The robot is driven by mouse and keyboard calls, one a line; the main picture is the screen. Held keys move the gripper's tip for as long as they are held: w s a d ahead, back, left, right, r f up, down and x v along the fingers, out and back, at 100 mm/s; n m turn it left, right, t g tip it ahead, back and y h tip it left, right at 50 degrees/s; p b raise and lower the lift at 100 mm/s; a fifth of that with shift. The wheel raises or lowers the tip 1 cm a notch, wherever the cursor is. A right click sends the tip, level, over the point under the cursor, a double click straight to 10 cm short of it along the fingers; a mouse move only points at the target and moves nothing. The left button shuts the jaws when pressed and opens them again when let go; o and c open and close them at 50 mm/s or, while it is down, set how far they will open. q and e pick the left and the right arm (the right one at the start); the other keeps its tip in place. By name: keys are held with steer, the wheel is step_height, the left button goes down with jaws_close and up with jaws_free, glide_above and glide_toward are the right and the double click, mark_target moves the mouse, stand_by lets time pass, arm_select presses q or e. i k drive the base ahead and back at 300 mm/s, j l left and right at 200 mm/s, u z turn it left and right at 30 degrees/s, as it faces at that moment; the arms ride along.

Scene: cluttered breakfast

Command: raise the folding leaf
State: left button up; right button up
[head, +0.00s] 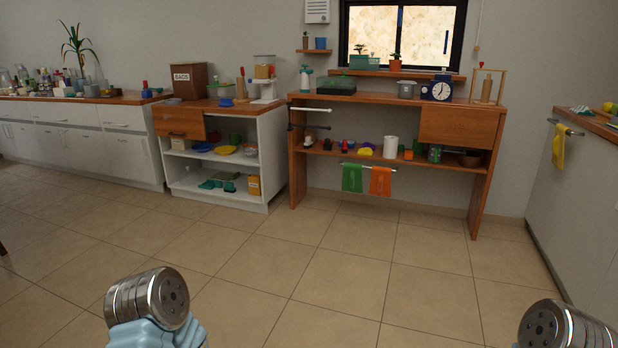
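A flat wooden panel (458,126) sits below the top at the right end of the wooden workbench (483,190); I cannot tell whether it is a hanging leaf or a drawer front. Another wooden panel with a dark handle (180,122) is on the front left of the white open cabinet (210,203); I cannot tell if it is a leaf or a drawer. No leaf is clearly seen standing out level. Metal ends of my arms show at the bottom left and bottom right, far from both panels. No gripper fingers are visible.
The tiled floor (330,245) in front is clear. A clock (441,88), a wooden stand (487,86) and pots crowd the workbench top. Green (352,178) and orange (380,181) towels hang from its rail. A white counter (580,190) with a yellow towel (558,147) stands at right.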

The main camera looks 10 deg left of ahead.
mark_target(178, 122)
steer(key=i+j+u, duration=0.25)
steer(key=i+u, duration=0.15)
steer(key=i, duration=0.4)
steer(key=i+u, duration=0.4)
steer(key=i, duration=0.4)
steer(key=i+l+u, duration=0.25)
steer(key=i+u, duration=0.15)
steer(key=i, duration=0.4)
steer(key=i+j+z, duration=0.15)
steer(key=i, duration=0.3)
steer(key=i+j+z, duration=0.15)
steer(key=i, duration=0.3)
steer(key=i+j+z, duration=0.15)
steer(key=i, duration=0.25)
steer(key=i+j+z, duration=0.15)
steer(key=i+j, duration=0.2)
steer(key=i, duration=0.1)
